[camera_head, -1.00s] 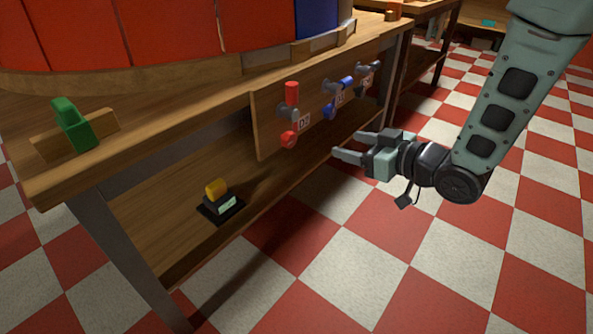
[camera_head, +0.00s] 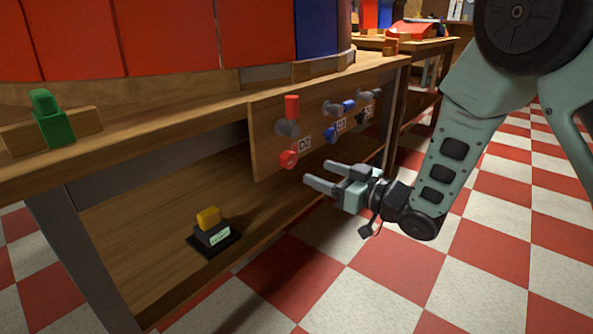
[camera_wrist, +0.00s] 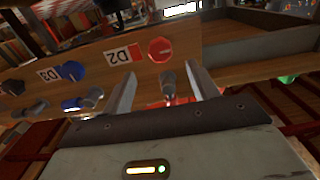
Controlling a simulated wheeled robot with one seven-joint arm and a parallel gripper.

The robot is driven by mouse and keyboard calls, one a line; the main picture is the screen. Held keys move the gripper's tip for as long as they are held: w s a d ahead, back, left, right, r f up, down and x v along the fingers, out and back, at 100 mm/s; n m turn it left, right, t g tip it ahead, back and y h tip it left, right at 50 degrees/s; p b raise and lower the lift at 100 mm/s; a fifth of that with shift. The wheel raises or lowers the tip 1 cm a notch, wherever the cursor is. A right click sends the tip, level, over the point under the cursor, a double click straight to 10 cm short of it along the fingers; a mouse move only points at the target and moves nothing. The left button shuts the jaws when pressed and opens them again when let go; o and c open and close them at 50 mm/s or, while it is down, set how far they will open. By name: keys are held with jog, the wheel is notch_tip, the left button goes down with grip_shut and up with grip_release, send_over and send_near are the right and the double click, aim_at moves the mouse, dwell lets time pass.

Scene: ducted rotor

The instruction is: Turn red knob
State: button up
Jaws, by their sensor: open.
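A red round knob (camera_head: 289,158) sits low on the wooden panel under the bench top. Above it a red handle (camera_head: 292,106) stands upright on a grey round fitting (camera_head: 288,128). In the wrist view, which looks upside down, the red knob (camera_wrist: 160,49) is beside the D2 label, and the grey fitting (camera_wrist: 168,85) appears between the fingers. My gripper (camera_head: 318,173) is open and empty, in front of the panel, right of and slightly below the red knob. It does not visibly touch it.
Blue (camera_head: 331,135) and black (camera_head: 361,117) knobs with similar fittings sit farther right on the panel (camera_head: 266,140). A yellow-topped black device (camera_head: 212,230) is on the lower shelf. A green block (camera_head: 53,122) is on the bench top. The checkered floor at right is open.

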aim_at(292, 161)
jog(key=b+x, duration=0.2)
jog(key=x, duration=0.6)
jog(key=c, duration=1)
